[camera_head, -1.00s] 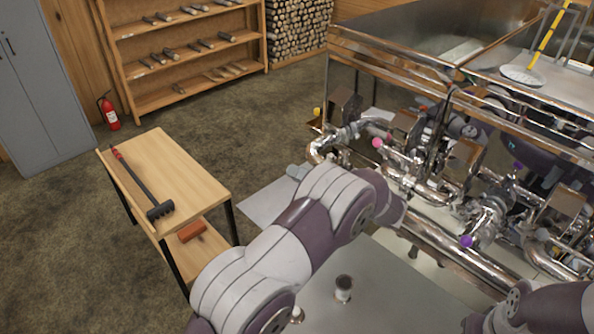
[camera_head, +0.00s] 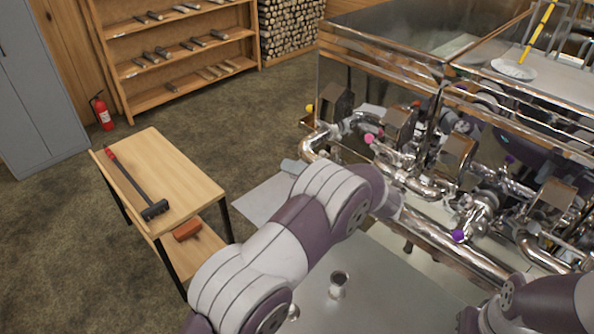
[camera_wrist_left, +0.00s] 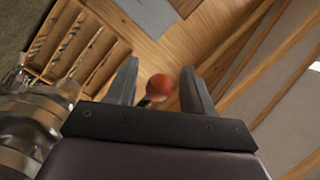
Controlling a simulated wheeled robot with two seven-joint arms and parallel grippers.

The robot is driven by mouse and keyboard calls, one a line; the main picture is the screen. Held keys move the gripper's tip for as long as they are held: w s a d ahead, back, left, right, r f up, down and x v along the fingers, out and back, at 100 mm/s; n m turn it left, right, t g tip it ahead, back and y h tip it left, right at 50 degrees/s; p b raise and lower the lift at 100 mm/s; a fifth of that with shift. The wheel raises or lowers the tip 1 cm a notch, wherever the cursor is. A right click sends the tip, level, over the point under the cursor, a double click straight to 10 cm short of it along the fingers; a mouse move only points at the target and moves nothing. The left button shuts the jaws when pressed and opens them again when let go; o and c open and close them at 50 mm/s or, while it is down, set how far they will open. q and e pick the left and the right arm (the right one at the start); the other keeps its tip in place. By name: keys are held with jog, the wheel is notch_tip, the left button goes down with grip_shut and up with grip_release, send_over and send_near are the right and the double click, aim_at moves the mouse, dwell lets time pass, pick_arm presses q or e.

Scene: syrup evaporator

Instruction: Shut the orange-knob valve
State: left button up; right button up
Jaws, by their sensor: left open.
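The orange knob (camera_wrist_left: 159,86) shows in the left wrist view as a small round ball on a dark stem. It appears between the two grey fingers of my left gripper (camera_wrist_left: 158,66), which are open on either side of it. I see no finger touching it, and its depth relative to the fingertips is unclear. In the head view my left arm reaches in from the bottom towards the pipework. The orange knob is not visible in the head view. My right gripper is not in view.
Shiny pipes (camera_head: 425,185) run along the evaporator (camera_head: 395,60), with yellow (camera_head: 309,108), pink (camera_head: 369,138) and purple (camera_head: 457,236) knobs. A wooden table (camera_head: 180,170) holds a black-headed tool (camera_head: 130,182). The floor between table and shelves is clear.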

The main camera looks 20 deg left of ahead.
pick_arm(q)
jog(key=shift+d+f, duration=0.2)
jog(key=d+b, duration=0.3)
jog(key=d, duration=0.4)
jog(key=shift+s+r, duration=0.2)
jog(key=shift+s, duration=0.25)
